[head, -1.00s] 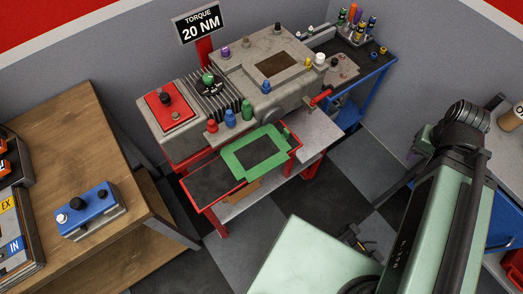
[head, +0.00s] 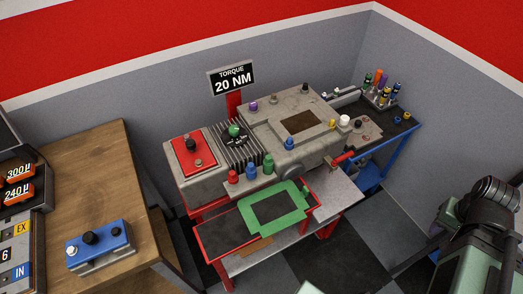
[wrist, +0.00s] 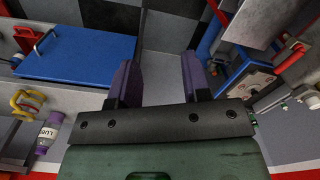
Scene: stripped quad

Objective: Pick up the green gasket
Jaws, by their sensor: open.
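The green gasket (head: 250,216) is a flat rectangular frame with small tabs. In the head view it lies on the right part of a red-rimmed dark tray (head: 213,246), at the front of the engine stand and partly over the tray's edge. My gripper (wrist: 157,62) shows in the wrist view with its two dark purple fingers apart and nothing between them. It points at the floor, and the gasket is not in that view. In the head view my arm is at the lower right, well apart from the gasket; my fingers are not visible there.
A grey engine block (head: 299,122) with coloured knobs stands just behind the tray. A blue cart (head: 376,140) with small bottles is at right. A wooden bench (head: 90,178) with a blue box (head: 99,247) is at left. The checkered floor in front is clear.

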